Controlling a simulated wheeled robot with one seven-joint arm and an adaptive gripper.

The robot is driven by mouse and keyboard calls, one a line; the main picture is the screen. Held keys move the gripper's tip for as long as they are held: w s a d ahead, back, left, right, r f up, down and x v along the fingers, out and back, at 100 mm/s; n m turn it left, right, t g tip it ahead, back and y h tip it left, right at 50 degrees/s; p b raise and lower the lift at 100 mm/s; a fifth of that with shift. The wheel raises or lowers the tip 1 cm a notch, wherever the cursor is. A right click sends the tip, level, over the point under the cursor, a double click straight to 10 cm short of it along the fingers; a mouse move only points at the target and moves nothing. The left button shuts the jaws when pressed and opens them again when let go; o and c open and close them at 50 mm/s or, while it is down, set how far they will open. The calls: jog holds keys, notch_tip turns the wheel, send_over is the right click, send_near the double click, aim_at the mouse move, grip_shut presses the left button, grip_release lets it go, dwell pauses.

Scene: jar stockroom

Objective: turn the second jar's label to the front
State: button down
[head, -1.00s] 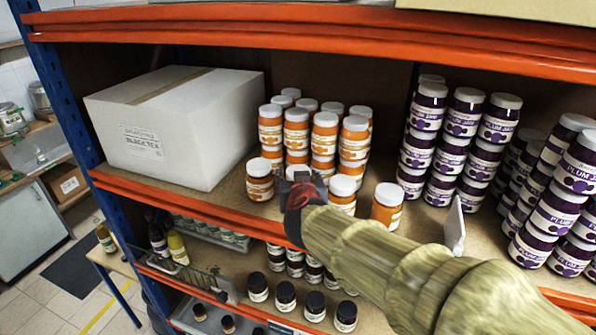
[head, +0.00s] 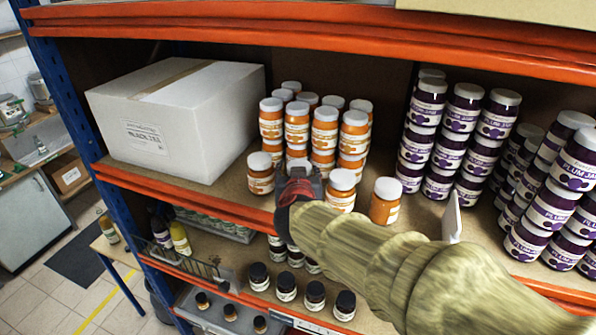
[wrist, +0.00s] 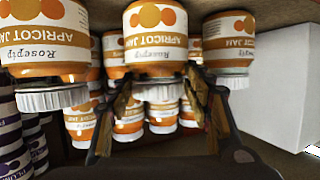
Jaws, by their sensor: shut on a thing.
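The second jar (wrist: 155,42) is an orange apricot jam jar with a white lid. It appears upside down in the wrist view, its label facing that camera roughly centred. My gripper (wrist: 162,98) is shut on it, one finger on each side near the lid. In the head view my gripper (head: 298,178) hides most of this jar. The first front jar (head: 261,174) stands to its left, and it also shows in the wrist view (wrist: 228,45). The third front jar (head: 341,190) stands to its right, also seen in the wrist view (wrist: 45,40).
Stacked apricot jars stand close behind. A further front jar (head: 385,202) is to the right, near a thin white upright card (head: 452,217). A white box (head: 175,120) fills the left of the shelf. Plum jam stacks (head: 440,150) stand right. The orange shelf edge (head: 200,190) runs in front.

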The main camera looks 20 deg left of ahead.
jog(key=shift+f, duration=0.1)
dwell(0.3)
jog(key=c, duration=0.8)
grip_release()
jog(key=shift+o, duration=0.2)
jog(key=shift+s+f, duration=0.1)
jog(key=shift+f, duration=0.05)
jog(key=v, duration=1.2)
jog(key=shift+c, duration=0.2)
